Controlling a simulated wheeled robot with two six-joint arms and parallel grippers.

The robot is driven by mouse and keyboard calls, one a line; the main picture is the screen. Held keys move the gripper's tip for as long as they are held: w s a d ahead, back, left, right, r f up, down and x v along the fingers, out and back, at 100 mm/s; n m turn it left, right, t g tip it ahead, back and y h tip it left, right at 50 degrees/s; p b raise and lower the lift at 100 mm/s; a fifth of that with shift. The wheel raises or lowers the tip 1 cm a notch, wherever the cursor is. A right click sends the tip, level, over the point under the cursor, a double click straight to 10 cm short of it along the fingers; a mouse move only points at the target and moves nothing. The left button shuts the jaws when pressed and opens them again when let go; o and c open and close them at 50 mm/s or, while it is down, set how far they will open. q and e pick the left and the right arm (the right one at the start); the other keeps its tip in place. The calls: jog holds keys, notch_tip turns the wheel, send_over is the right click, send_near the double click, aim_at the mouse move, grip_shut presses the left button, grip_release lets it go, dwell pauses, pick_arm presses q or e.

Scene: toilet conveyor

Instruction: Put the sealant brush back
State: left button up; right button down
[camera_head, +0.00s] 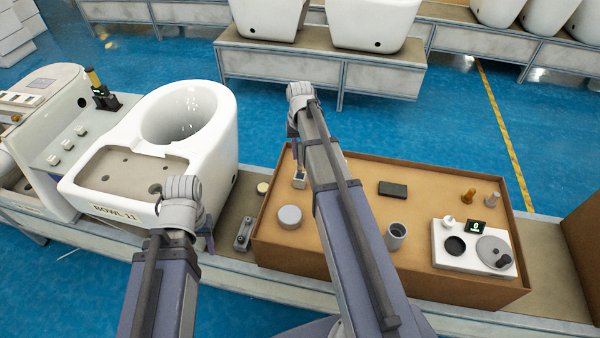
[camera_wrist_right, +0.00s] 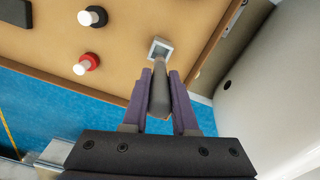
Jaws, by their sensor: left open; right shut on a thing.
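The sealant brush shows in the right wrist view as a thick grey handle (camera_wrist_right: 158,95) between the fingers of my right gripper (camera_wrist_right: 160,78), which is shut on it.
A white toilet bowl (camera_head: 225,130) stands close to the left. A small metal bracket (camera_head: 243,235) lies between them.

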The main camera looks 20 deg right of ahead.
aim_at(300, 165)
jog(key=shift+f+b, duration=2.55)
jog(key=shift+f, duration=0.6)
jog(key=shift+r, duration=0.15)
jog(key=c, duration=0.7)
grip_release()
jog(key=shift+r, duration=0.1)
notch_tip(300, 165, up, 12)
jog(key=p, duration=1.2)
jog(key=s+a+n, duration=0.3)
jog(key=s+a, duration=0.7)
jog(key=a, duration=0.2)
jog(key=s+a+n+h, duration=0.1)
jog(key=s+a+n, duration=0.3)
jog(key=s+a, duration=0.6)
jog(key=shift+a+n, duration=0.3)
jog(key=shift+a, duration=0.95)
